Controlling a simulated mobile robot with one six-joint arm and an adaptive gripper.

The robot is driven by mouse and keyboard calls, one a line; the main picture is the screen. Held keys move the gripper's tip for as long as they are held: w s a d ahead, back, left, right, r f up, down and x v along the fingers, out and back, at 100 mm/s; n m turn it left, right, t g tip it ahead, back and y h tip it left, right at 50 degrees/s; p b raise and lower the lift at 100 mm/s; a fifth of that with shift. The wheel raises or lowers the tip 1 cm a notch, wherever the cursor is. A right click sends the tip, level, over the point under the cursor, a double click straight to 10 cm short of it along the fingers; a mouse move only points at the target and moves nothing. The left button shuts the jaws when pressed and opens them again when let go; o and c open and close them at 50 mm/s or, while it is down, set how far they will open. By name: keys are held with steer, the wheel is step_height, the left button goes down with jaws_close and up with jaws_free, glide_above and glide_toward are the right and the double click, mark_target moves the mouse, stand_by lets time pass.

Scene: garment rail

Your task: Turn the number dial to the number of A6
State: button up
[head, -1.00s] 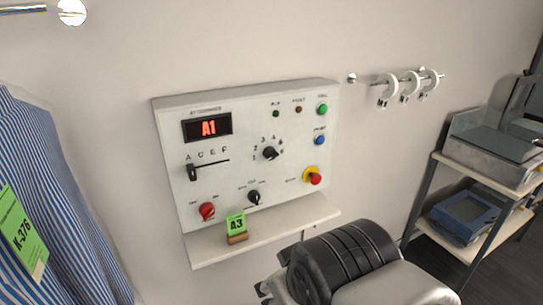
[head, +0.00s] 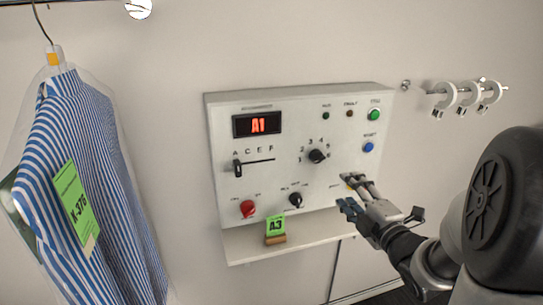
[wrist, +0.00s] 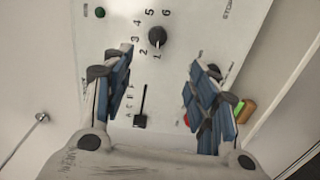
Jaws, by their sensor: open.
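The white control panel (head: 300,190) is on the wall, and its red display (head: 257,124) reads A1. The black number dial (head: 317,156) has the numbers 1 to 6 around it; it also shows in the wrist view (wrist: 158,38), its pointer seemingly near 1. The letter slider (head: 238,168) stands at A and shows in the wrist view (wrist: 140,121). My gripper (head: 346,193) is open and empty, at the panel's lower right, below and right of the dial. In the wrist view the dial lies beyond and between the fingertips (wrist: 160,68), not touched.
A red knob (head: 248,208) and a small black knob (head: 296,200) are lower on the panel. A green A3 tag (head: 275,227) stands on the shelf below. A bagged striped shirt (head: 90,190) hangs at left. White rings (head: 465,96) hang at right.

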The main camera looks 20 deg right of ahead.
mark_target(320, 160)
steer(key=shift+n, duration=0.3)
steer(key=w, duration=0.5)
steer(key=w+b, duration=0.1)
steer(key=w, duration=1.1)
steer(key=shift+w+a+f+b, duration=0.1)
steer(key=shift+a+b, duration=0.2)
steer(key=shift+b, duration=0.1)
steer(key=shift+c, duration=0.3)
steer(key=c, duration=1)
